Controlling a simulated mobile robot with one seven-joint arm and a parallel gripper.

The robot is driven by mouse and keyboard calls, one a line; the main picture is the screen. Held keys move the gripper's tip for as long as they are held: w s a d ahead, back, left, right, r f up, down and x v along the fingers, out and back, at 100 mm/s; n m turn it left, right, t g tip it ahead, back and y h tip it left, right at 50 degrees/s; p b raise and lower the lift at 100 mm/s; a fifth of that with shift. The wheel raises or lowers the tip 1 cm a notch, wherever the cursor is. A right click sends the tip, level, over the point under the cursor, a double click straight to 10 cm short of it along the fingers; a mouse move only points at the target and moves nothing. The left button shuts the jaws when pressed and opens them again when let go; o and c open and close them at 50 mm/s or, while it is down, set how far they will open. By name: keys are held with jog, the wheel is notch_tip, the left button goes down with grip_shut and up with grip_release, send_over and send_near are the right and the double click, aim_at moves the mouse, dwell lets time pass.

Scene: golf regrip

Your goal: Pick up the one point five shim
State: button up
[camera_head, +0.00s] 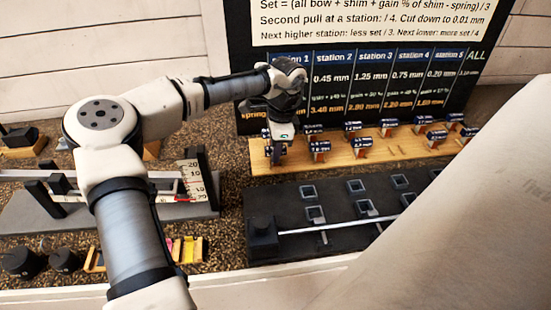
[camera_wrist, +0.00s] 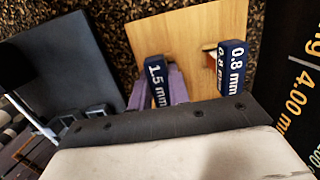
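The 1.5 mm shim (camera_wrist: 157,80) has a dark blue label block with white lettering and is at the left end of the wooden rack (camera_wrist: 185,32) in the wrist view. Purple finger parts of my gripper (camera_wrist: 160,92) show on both sides of it, close against the block. Whether they press on it is not clear. In the head view my gripper (camera_head: 277,150) points down at the left end of the rack (camera_head: 375,150) and hides most of that shim. The fingertips' lower ends are hidden in the wrist view.
The 0.8 mm shim (camera_wrist: 232,65) stands beside it, with several more blue-labelled shims along the rack. A dark slotted tray (camera_head: 285,195) with a metal rod lies in front. A gauge stand (camera_head: 190,180) is at left. A lettered board (camera_head: 380,75) stands behind.

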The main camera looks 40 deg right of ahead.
grip_shut()
jog(key=shift+r, duration=0.15)
